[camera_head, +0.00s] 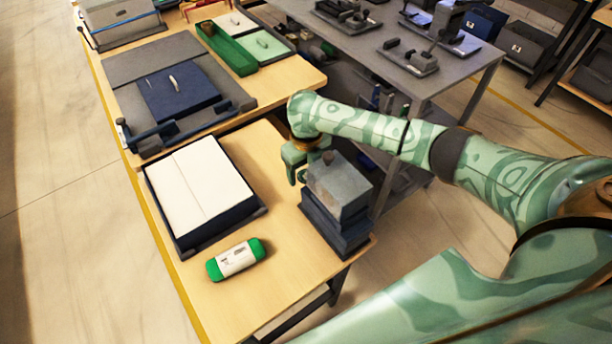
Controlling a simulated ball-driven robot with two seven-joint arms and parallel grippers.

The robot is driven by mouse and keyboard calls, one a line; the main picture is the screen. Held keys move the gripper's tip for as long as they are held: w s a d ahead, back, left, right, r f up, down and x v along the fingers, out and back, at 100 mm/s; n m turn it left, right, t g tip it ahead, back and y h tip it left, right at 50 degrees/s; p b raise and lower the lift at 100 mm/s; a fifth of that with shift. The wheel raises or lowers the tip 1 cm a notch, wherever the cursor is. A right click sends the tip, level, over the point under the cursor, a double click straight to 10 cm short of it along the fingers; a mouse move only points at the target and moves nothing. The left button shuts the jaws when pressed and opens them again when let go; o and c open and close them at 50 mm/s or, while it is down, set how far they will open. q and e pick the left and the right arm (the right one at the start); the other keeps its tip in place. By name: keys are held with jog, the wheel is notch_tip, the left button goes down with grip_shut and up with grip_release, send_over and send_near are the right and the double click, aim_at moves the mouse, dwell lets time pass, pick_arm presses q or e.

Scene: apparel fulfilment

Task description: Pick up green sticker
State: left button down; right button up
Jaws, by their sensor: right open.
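A rounded green piece with a white printed label around its middle (236,260) lies on the near part of the wooden table; it is the likeliest green sticker, though I cannot tell for sure. My right gripper (299,176) is open and points down over the table's right side. It is beside a grey block (339,180) that sits on dark blue boxes, above and to the right of the green piece and apart from it. The grey block partly hides the fingers. My left gripper is not in view.
A dark tray with white sheets (196,190) lies left of my gripper. Farther back are a navy folded item (178,95), a long green tray (226,48) and a light green card (264,44). A grey table (350,45) stands behind to the right. Bare wood surrounds the green piece.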

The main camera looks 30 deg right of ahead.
jog(key=shift+f, duration=0.25)
dwell(0.4)
jog(key=shift+c, duration=0.3)
jog(key=c, duration=0.7)
